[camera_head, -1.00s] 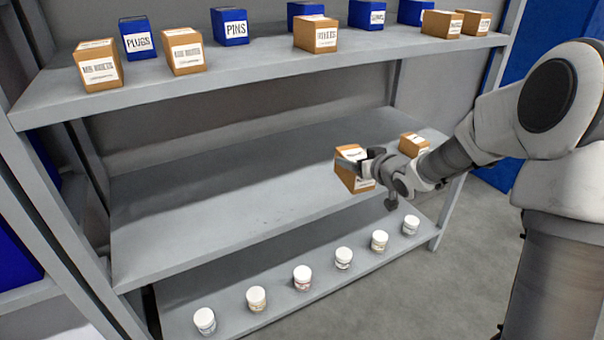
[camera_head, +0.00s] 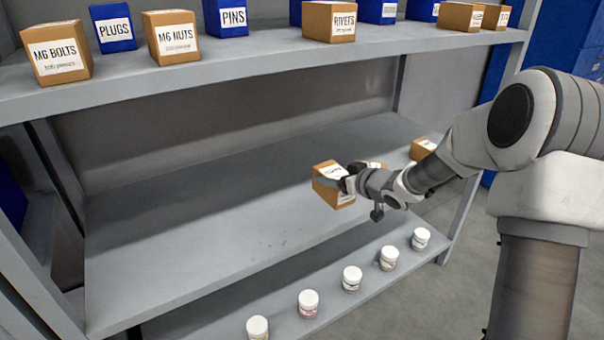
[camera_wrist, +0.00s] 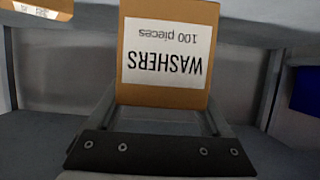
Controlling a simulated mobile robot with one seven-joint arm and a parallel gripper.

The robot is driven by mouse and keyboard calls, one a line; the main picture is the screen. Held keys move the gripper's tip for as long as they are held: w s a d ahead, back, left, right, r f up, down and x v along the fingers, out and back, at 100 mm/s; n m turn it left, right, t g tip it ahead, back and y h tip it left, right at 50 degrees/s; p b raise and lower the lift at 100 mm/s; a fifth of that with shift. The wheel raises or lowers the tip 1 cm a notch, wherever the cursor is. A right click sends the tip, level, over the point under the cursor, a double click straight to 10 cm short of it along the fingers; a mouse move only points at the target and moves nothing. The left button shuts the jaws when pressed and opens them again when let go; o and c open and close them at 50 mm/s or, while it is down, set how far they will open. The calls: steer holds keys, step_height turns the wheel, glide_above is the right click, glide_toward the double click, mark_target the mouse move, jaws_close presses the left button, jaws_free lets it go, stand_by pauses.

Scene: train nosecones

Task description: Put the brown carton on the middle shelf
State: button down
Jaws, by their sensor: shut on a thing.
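The brown carton (camera_head: 325,190) is in my gripper (camera_head: 345,184) at the right part of the middle shelf (camera_head: 200,215), near its front edge. In the wrist view, the carton (camera_wrist: 165,97) has a white label that reads WASHERS, 100 pieces, upside down. My gripper (camera_wrist: 163,118) is shut on it, one finger at each side. I cannot tell whether the carton's underside touches the shelf; the gripper hides part of it.
The shelf's left and centre are clear. Cartons and blue bins (camera_head: 113,28) fill the top shelf; white jars (camera_head: 351,278) line the lower one.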

steer(key=shift+w+a+f+b, duration=0.75)
steer(key=shift+a+f+b, duration=0.4)
steer(key=shift+a+f, duration=0.7)
steer(key=shift+w+a+f+b, duration=0.8)
steer(key=shift+a+f+b, duration=0.4)
steer(key=shift+a+f, duration=0.65)
steer(key=shift+w+a+f+b, duration=0.75)
steer(key=shift+a+f+b, duration=0.4)
steer(key=shift+a+f, duration=0.65)
steer(key=shift+f, duration=0.2)
jaws_free()
